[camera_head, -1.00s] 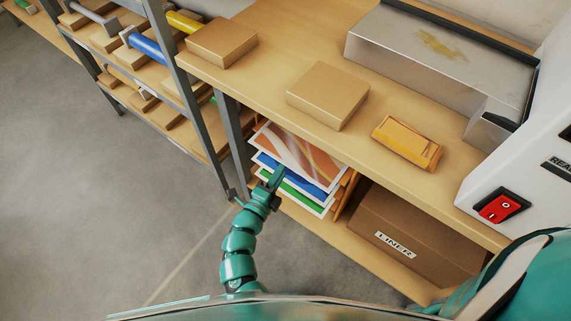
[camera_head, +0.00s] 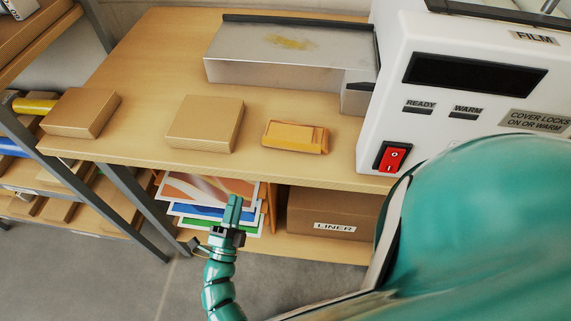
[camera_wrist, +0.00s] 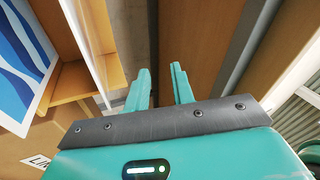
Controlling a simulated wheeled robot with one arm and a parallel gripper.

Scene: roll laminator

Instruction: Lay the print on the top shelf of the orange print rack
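The orange print rack (camera_head: 268,205) stands on the lower shelf under the bench, partly hidden by the prints. A print with orange-brown bands (camera_head: 200,187) lies uppermost, above a blue print (camera_head: 200,211) and a green print (camera_head: 205,226). All have white borders, and their far parts are hidden under the bench top. My gripper (camera_head: 233,205) is in front of the prints and covers part of them. In the wrist view my gripper (camera_wrist: 160,72) has its two fingers apart with nothing seen between them.
A LINER carton (camera_head: 330,215) stands right of the rack. The bench top (camera_head: 150,60) holds two cardboard boxes, a yellow-orange block (camera_head: 295,136) and a metal tray (camera_head: 290,60). The white laminator (camera_head: 385,100) is at the right. Grey bench legs and a stocked rack are at the left.

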